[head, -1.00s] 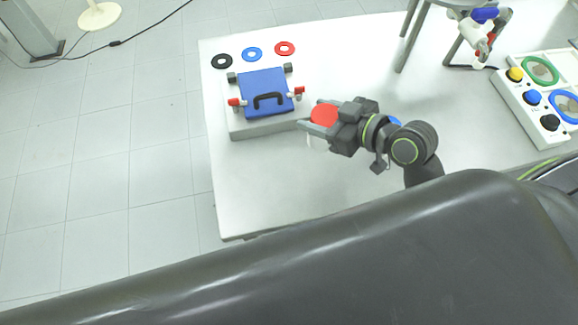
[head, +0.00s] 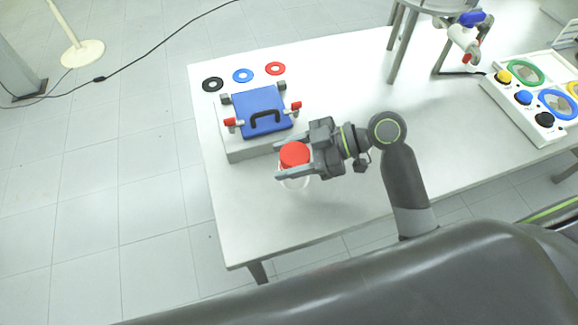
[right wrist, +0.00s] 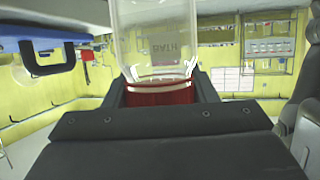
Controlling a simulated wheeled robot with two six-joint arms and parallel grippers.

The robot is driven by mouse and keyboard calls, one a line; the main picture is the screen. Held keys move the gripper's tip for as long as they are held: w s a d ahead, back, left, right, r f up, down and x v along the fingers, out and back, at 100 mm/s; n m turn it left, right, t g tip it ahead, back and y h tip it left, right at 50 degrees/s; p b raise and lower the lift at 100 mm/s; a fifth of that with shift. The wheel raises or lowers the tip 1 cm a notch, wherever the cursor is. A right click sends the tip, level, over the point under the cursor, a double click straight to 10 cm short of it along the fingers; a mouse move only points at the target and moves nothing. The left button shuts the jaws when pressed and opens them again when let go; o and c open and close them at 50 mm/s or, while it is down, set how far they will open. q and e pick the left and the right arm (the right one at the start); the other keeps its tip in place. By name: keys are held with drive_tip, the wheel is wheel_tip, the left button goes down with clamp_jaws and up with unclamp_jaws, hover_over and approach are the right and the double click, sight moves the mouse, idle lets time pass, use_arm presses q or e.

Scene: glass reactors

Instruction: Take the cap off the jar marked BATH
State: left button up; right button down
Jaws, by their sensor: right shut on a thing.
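The jar marked BATH (right wrist: 165,28) is clear glass with a dark label and shows upside down in the right wrist view. In the head view the jar (head: 294,182) stands out below its red cap (head: 294,155), at the front right of the blue-lidded case. The cap (right wrist: 160,97) is on the jar's mouth. My right gripper (head: 281,161) is shut on the cap, one finger on each side. I cannot tell whether the jar's bottom touches the table. My left gripper is not in view.
A grey case with a blue lid (head: 258,102) and red-tipped clamps stands beside the jar on the white table (head: 262,222). Black, blue and red rings (head: 243,75) lie behind it. A stand with glassware is at the back right, near a white panel with knobs (head: 537,136).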

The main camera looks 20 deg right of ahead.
wheel_tip(320, 180, down, 4)
drive_tip(key=shift+r, duration=0.25)
drive_tip(key=shift+f, duration=0.15)
drive_tip(key=c, duration=0.6)
unclamp_jaws()
drive_tip(key=shift+f, duration=0.1)
